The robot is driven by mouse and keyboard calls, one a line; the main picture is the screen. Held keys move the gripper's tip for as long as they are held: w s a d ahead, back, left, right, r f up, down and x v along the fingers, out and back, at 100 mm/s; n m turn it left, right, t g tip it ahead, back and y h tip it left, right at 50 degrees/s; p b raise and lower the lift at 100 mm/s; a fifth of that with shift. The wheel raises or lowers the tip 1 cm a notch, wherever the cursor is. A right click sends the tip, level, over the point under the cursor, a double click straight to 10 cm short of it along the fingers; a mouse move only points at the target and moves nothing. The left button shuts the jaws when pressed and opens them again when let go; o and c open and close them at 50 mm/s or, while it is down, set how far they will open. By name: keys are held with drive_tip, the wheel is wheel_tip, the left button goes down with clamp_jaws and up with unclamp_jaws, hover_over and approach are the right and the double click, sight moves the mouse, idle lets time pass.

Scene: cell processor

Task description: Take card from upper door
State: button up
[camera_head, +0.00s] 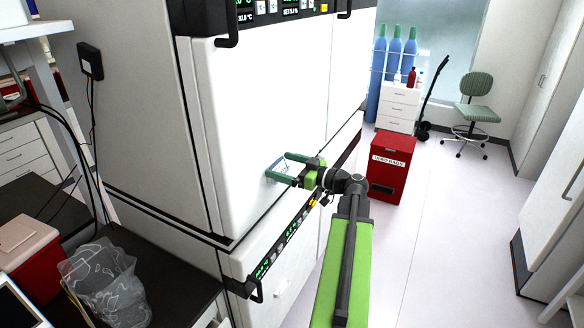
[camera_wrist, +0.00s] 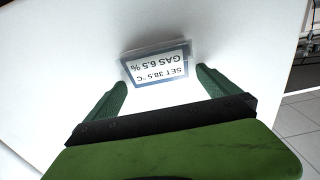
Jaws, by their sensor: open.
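The card (camera_wrist: 157,66) is a small white label in a clear, blue-edged holder on the white upper door (camera_head: 250,110). In the wrist view its text appears upside down and reads "SET 38.5 °C, GAS 6.5 %". In the head view only a bit of the card (camera_head: 284,165) shows between my fingers. My gripper (camera_head: 283,172) is at the lower part of the upper door. It is open, and in the wrist view its green fingertips (camera_wrist: 162,80) lie on either side of the card's near edge. Whether the fingers touch the card cannot be told.
The lower door (camera_head: 285,278) with its control strip is below. Door handles (camera_head: 228,30) stick out at the top and lower left. A red bin (camera_head: 391,167) stands on the floor beyond my arm. The floor to the right (camera_head: 455,220) is clear.

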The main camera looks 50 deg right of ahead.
sight(273, 153)
drive_tip(key=c, duration=2)
drive_tip(key=shift+c, duration=0.7)
drive_tip(key=shift+s+r+p, duration=0.15)
drive_tip(key=shift+r+p, duration=1.8)
drive_tip(key=shift+f, duration=0.1)
